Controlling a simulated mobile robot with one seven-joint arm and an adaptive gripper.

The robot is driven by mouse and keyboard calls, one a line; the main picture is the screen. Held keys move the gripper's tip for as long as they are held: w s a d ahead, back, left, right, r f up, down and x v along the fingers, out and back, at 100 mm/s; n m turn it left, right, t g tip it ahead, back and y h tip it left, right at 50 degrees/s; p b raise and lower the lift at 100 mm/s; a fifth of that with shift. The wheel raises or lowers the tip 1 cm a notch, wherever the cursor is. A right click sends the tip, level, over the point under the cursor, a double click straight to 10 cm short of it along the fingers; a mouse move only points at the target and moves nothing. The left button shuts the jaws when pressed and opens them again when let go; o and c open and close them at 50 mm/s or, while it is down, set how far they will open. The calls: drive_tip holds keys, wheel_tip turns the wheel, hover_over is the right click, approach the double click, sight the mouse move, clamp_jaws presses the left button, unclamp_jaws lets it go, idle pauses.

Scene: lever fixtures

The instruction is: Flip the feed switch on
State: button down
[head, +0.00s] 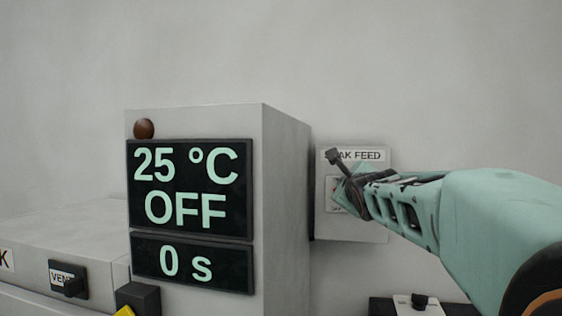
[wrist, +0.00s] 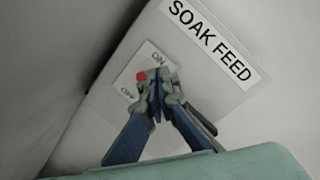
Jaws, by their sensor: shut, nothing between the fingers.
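The soak feed panel (head: 350,222) is a pale box on the wall, right of the display cabinet. Its label is partly covered in the head view. In the wrist view the panel (wrist: 215,85) shows a small white plate (wrist: 128,82) marked ON and OFF, with a red dot. My gripper (wrist: 157,85) is shut and empty, its fingertips in front of this plate. In the head view my gripper (head: 345,172) covers the plate. A dark knobbed piece shows at its tip; I cannot tell whether it is the switch lever or a finger. Contact and lever position are unclear.
The display cabinet (head: 285,190) stands close left of the panel and reads 25 °C, OFF and 0 s. A brown round lamp (head: 144,128) sits above the display. A vent switch (head: 70,282) is at lower left. Another small switch (head: 419,301) is below my arm.

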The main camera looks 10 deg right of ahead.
drive_tip(key=shift+r, duration=3.2)
drive_tip(key=shift+d, duration=0.1)
drive_tip(key=s+a+f+n+g+y+p, duration=0.1)
drive_tip(key=s+a+f+n+g+p, duration=0.1)
drive_tip(key=s+f+n, duration=0.7)
drive_tip(key=s+a+f+n+g+y+p, duration=0.1)
drive_tip(key=s+a+f+n+g, duration=0.4)
drive_tip(key=s+f, duration=0.7)
drive_tip(key=s+a+f+n+g+y+p, duration=0.1)
drive_tip(key=s+a+f+n+g, duration=0.3)
drive_tip(key=s+f+n, duration=0.7)
drive_tip(key=s+a+n+p, duration=0.1)
drive_tip(key=s+a+n, duration=0.1)
drive_tip(key=s, duration=0.2)
drive_tip(key=shift+s+a+f+p, duration=0.2)
drive_tip(key=shift+a+f+p, duration=0.05)
drive_tip(key=shift+f+p, duration=0.1)
